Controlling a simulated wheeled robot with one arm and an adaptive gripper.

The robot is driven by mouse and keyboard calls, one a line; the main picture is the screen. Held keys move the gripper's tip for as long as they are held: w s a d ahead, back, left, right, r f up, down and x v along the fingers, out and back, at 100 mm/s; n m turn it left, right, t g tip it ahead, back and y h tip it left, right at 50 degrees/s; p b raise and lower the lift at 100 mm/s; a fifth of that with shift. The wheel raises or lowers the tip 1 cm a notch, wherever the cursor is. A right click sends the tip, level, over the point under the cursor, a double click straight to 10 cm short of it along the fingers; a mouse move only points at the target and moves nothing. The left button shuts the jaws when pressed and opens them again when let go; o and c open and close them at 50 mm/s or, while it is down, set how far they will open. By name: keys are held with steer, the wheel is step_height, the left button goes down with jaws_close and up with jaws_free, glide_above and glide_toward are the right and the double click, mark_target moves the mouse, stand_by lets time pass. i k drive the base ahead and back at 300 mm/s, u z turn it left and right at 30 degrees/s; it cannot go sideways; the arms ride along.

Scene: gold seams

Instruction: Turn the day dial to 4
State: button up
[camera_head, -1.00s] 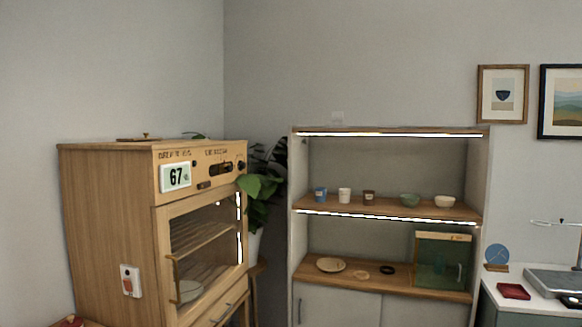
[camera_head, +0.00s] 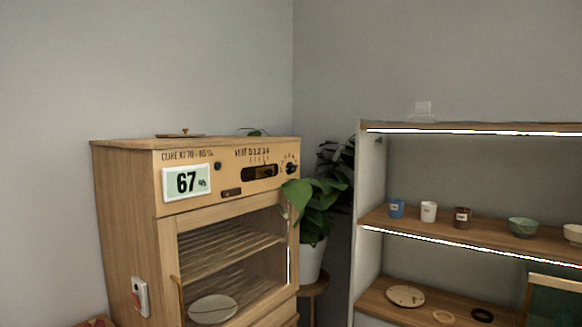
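A wooden curing cabinet (camera_head: 130,215) stands at the left with its control panel facing right and toward me. At the right end of the panel is a small dark round knob (camera_head: 291,168) with marks around it; it looks like the dial, but its setting is too small to read. Left of it is a dark slot (camera_head: 260,172) under lettering that looks like "VENT 0 1 2 3 4". A display (camera_head: 187,182) reads 67 %. My gripper is not in view.
A leafy plant (camera_head: 313,205) stands on a stool right of the cabinet, its leaves close to the panel's right end. The cabinet's glazed door (camera_head: 182,250) looks closed, with a plate inside. Right is a lit shelf unit (camera_head: 367,200) with cups and bowls.

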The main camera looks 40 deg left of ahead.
mark_target(291, 169)
steer(key=u, duration=0.65)
steer(key=i, duration=1.3)
steer(key=u, duration=1.1)
